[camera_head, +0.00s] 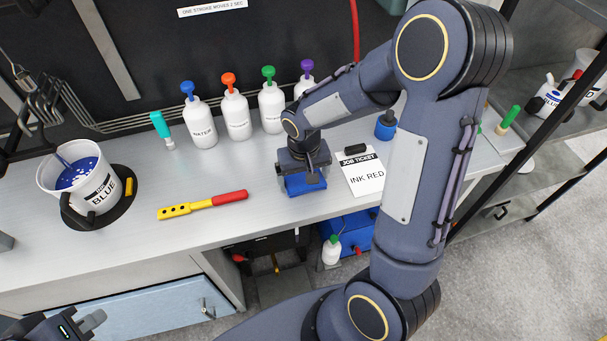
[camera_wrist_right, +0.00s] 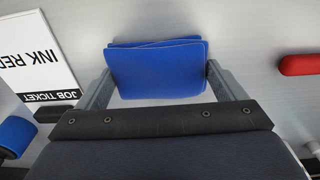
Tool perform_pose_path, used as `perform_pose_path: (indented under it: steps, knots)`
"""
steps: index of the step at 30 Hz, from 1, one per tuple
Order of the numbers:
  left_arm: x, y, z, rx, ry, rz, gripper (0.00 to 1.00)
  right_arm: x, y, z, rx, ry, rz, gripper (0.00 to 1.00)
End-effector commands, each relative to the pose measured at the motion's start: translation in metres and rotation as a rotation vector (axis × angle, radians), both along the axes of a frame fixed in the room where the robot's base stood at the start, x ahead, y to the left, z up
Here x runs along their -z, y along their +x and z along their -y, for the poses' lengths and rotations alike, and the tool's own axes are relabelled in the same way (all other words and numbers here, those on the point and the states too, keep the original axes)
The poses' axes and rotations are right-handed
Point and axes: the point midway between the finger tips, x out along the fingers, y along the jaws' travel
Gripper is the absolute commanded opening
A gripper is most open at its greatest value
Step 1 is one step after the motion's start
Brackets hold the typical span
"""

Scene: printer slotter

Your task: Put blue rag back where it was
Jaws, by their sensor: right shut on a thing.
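The blue rag (camera_head: 306,187) is a folded blue cloth on or just above the grey bench, left of the job ticket. In the right wrist view the rag (camera_wrist_right: 157,68) lies between the two fingers of my right gripper (camera_wrist_right: 158,82), which is shut on it. In the head view my right gripper (camera_head: 304,172) points down over the rag and hides part of it. I cannot tell whether the rag touches the bench. My left gripper (camera_head: 88,322) shows only partly at the bottom left, away from the bench top, and its finger opening is unclear.
A job ticket (camera_head: 364,176) reading INK RED lies right of the rag. A yellow tool with a red handle (camera_head: 203,204) lies to the left. Several pump bottles (camera_head: 236,117) stand behind. A blue ink bucket (camera_head: 92,181) stands far left.

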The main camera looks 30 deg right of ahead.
Motion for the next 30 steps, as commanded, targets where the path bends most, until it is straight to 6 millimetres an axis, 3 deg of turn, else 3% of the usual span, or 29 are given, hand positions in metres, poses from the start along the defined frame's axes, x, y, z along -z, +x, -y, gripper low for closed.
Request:
perform_pose_path:
  steps: [8, 9, 10, 19, 23, 30]
  knots:
    - [0.005, 0.0, 0.0, 0.0, 0.0, 0.0, 0.0, 0.004, 0.0, 0.0, 0.0, 0.0, 0.0, 0.69]
    - [0.004, 0.0, 0.0, 0.0, 0.0, 0.0, 0.0, 0.003, 0.0, 0.0, 0.0, 0.0, 0.0, 0.94]
    - [0.003, 0.0, 0.0, 0.0, 0.0, 0.0, 0.0, 0.002, 0.0, 0.0, 0.0, 0.0, 0.0, 0.98]
    - [-0.001, 0.0, 0.0, 0.0, 0.0, 0.0, 0.0, -0.001, 0.0, 0.0, 0.0, 0.0, 0.0, 1.0]
    - [-0.001, 0.0, 0.0, 0.0, 0.0, 0.0, 0.0, -0.015, 0.0, 0.0, 0.0, 0.0, 0.005, 1.0]
    - [-0.002, 0.0, 0.0, 0.0, 0.0, 0.0, 0.0, -0.067, -0.002, -0.002, 0.001, 0.001, 0.008, 1.0]
